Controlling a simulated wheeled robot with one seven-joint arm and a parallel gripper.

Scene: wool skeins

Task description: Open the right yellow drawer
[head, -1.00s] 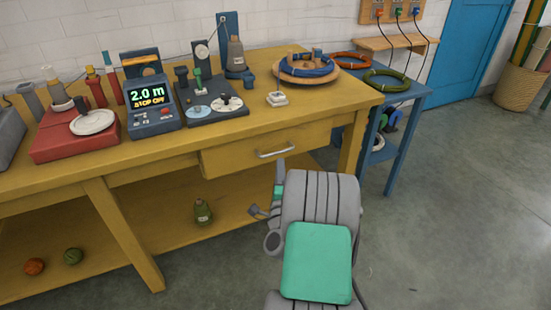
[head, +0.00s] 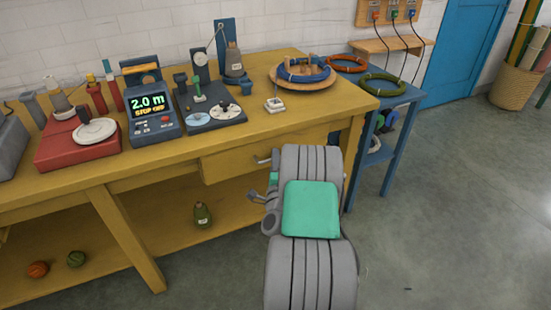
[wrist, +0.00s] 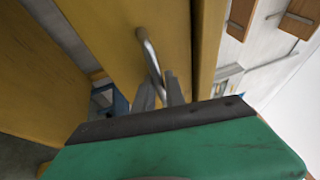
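The yellow drawer (head: 225,165) sits under the right part of the yellow workbench top, and its front looks flush with the bench. Its metal bar handle (head: 263,159) shows only at its left end in the head view, as my arm covers the rest. In the wrist view the handle (wrist: 148,50) stands out from the yellow drawer front (wrist: 110,35). My gripper (wrist: 160,84) is at the handle, with one finger on each side of its lower part. I cannot tell whether the fingers touch the bar.
The bench top holds a red scale (head: 75,145), a meter reading 2.0 m (head: 152,110) and a wooden turntable with blue coil (head: 305,75). A blue side table (head: 390,98) stands close at right. Open floor (head: 455,200) lies to the right.

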